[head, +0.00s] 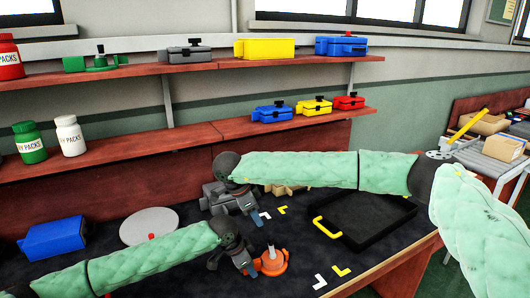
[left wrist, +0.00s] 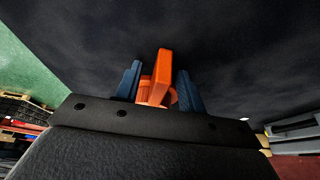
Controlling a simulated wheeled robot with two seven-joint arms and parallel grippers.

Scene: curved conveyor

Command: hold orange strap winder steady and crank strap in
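The orange strap winder (head: 272,265) stands on the dark mat at the front middle, with a pale upright piece on top. My left gripper (head: 252,268) is low beside its left side. In the left wrist view, the blue fingers (left wrist: 160,88) lie on either side of an orange part of the winder (left wrist: 163,65). Whether they press on it cannot be told. My right gripper (head: 260,217) is above the mat, behind and apart from the winder. Its fingers are small and show nothing held; their opening is unclear.
A black tray (head: 375,228) with a yellow handle is right of the winder. White and yellow corner marks lie on the mat. A round grey disc (head: 149,226) and a blue box (head: 53,238) are left. Shelves behind hold boxes and bottles.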

